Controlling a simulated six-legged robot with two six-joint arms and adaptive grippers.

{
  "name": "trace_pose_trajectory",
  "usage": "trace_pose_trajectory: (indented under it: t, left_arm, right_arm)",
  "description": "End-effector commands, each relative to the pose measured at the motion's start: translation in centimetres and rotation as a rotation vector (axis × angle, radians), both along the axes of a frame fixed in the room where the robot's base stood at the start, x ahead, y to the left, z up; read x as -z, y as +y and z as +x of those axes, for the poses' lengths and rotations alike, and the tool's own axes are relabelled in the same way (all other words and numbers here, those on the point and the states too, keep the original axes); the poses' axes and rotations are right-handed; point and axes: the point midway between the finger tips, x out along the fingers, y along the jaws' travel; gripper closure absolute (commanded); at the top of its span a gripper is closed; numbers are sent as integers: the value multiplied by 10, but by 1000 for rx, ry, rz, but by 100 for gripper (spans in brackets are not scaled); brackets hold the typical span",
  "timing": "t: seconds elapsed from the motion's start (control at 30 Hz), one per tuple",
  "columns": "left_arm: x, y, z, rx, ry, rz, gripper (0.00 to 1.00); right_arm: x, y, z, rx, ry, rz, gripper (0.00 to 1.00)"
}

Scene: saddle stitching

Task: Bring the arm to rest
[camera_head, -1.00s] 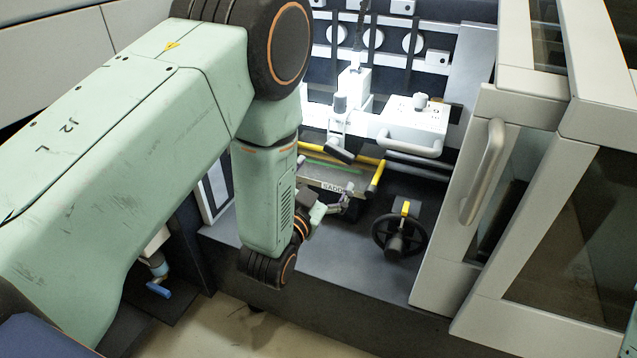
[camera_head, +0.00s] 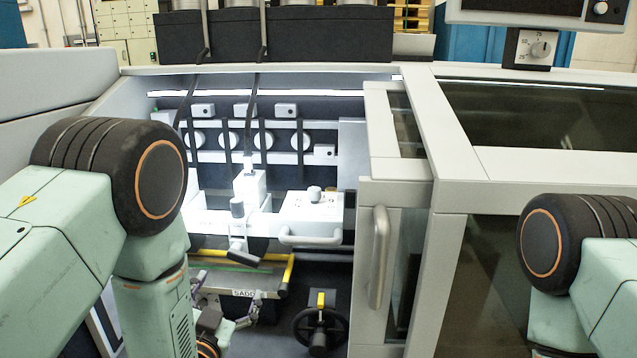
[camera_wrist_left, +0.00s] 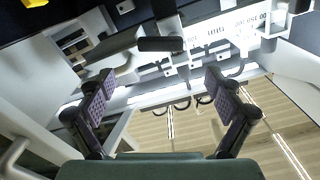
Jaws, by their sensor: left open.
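My left arm comes in from the left in the head view, its forearm hanging down in front of the machine's lit bay. My left gripper (camera_head: 246,312) is small and partly hidden there, beside the bar labelled "SADD…" (camera_head: 240,292) and left of the black handwheel (camera_head: 320,330). I cannot tell if it touches the bar. In the left wrist view the gripper (camera_wrist_left: 160,105) has its two padded fingers wide apart with nothing between them. My right arm shows at the right edge of the head view; its gripper is outside the picture.
A yellow-ended rail (camera_head: 287,275) and a white box with a handle (camera_head: 312,218) are close to the left gripper. The open guard door (camera_head: 380,262) stands right of the bay. A control panel (camera_head: 530,12) hangs at the top right.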

Motion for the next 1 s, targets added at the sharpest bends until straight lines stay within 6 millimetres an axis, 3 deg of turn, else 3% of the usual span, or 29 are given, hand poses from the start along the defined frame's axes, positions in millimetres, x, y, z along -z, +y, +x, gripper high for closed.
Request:
trace_pose_trajectory:
  t: [0.3,0.6,1.0]
  left_arm:
    - [-1,-1,55,-2,-5,-1,8]
    - [-1,-3,94,-1,-3,0,8]
    - [0,-3,101,-1,-2,34,8]
  right_arm:
    - [0,0,0,0,0,0,50]
    - [0,0,0,0,0,0,50]
    - [3,0,0,0,0,0,50]
